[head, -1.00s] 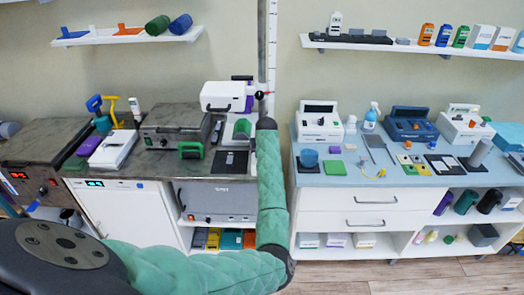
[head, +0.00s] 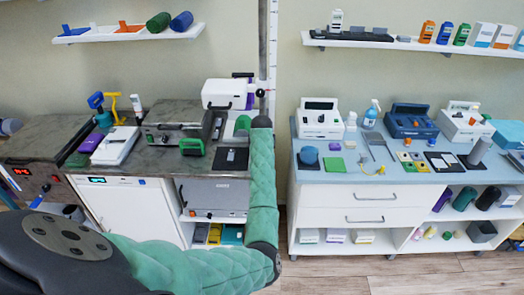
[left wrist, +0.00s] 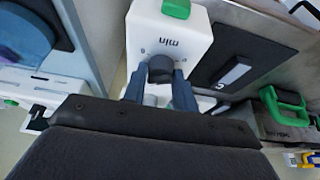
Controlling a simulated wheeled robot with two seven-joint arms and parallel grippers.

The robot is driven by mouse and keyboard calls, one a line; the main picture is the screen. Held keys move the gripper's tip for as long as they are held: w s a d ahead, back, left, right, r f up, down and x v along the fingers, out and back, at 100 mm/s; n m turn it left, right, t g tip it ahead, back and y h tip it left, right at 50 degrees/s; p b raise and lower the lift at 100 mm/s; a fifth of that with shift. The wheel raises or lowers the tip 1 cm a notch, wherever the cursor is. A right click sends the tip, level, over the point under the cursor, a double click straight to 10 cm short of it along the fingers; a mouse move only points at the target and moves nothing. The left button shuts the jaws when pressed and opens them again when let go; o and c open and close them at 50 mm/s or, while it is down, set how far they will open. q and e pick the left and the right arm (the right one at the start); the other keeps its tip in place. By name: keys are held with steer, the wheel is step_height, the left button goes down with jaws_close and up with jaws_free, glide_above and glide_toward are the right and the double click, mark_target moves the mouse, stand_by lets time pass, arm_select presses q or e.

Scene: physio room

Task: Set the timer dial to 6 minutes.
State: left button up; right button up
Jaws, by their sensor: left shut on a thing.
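The timer is a white box (left wrist: 190,30) with a green button (left wrist: 176,8) and an upside-down "min" label, seen in the left wrist view. Its round dark dial (left wrist: 161,68) sits between the fingertips of my left gripper (left wrist: 160,77), which is shut on it. Small marks flank the dial, but its setting is not readable. In the head view my green padded left arm (head: 262,190) reaches up to the counter. It hides the gripper and most or all of the timer there. My right gripper is not in view.
Beside the timer lies a dark pad (head: 231,159) with a small pale item on it. A green-handled device (head: 191,147) stands left of the pad. A white case (head: 222,93) is behind. A second counter (head: 350,172) with several devices is to the right.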

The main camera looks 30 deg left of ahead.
arm_select(q)
steer(key=o, duration=1)
steer(key=shift+r, duration=0.1)
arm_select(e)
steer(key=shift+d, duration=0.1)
arm_select(q)
steer(key=shift+s+d+r+b, duration=0.1)
steer(key=shift+r+b, duration=0.2)
steer(key=shift+b, duration=0.1)
steer(key=b+v, duration=0.2)
steer(key=v, duration=0.1)
steer(key=shift+s+r, duration=0.15)
steer(key=shift+r, duration=0.2)
steer(key=shift+b+v, duration=0.35)
steer(key=shift+v, duration=0.7)
steer(key=shift+s+d+r, duration=0.15)
steer(key=shift+r, duration=0.35)
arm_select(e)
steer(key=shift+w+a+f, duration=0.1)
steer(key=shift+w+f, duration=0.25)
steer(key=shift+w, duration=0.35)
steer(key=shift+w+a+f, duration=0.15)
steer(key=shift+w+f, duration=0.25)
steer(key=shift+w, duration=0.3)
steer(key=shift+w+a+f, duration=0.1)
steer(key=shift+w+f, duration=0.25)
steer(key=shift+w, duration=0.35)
